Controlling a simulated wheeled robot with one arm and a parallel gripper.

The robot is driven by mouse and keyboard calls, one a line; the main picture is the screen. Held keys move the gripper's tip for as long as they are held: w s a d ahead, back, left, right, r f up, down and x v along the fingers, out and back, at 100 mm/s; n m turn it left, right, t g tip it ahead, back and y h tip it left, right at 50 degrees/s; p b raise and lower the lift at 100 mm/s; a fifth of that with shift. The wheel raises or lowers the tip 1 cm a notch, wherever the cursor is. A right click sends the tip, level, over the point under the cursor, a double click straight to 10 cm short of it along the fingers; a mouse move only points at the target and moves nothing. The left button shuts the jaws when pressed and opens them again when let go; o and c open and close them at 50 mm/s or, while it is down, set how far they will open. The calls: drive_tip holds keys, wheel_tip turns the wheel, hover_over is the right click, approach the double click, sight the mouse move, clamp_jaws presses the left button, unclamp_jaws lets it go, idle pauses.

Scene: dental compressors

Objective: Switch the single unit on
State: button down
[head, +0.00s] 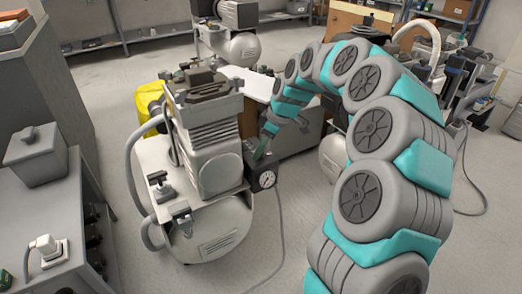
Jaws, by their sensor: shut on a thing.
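The single unit is a grey compressor (210,155) with a ribbed motor block on top of a pale horizontal tank (217,232). On its right side is a dark switch box (257,170) with a round pressure gauge (266,180) on its front. My teal and grey arm arches in from the right. My gripper (258,157) is at the top of the switch box, pointing down, and is shut on the switch there. The fingertips are small in the picture, and the switch itself is mostly hidden by them.
A grey cabinet (40,225) with a white plug (46,248) in a socket stands at the left. Another compressor (238,45) is behind. A yellow object (150,98) sits behind the unit. A cable lies on the floor; the floor (110,80) at back left is clear.

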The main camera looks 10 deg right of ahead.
drive_tip(key=m+t+h, duration=0.1)
drive_tip(key=m, duration=0.3)
drive_tip(key=shift+s, duration=0.15)
drive_tip(key=shift+a+m+t+h, duration=0.15)
drive_tip(key=shift+m+t+h, duration=0.35)
drive_tip(key=shift+m, duration=1.3)
drive_tip(key=shift+r, duration=0.1)
drive_tip(key=shift+c, duration=1.4)
unclamp_jaws()
drive_tip(key=a+v, duration=0.1)
drive_tip(key=v, duration=0.6)
drive_tip(key=shift+d+r, duration=0.3)
drive_tip(key=shift+d, duration=0.1)
drive_tip(key=shift+s, duration=0.1)
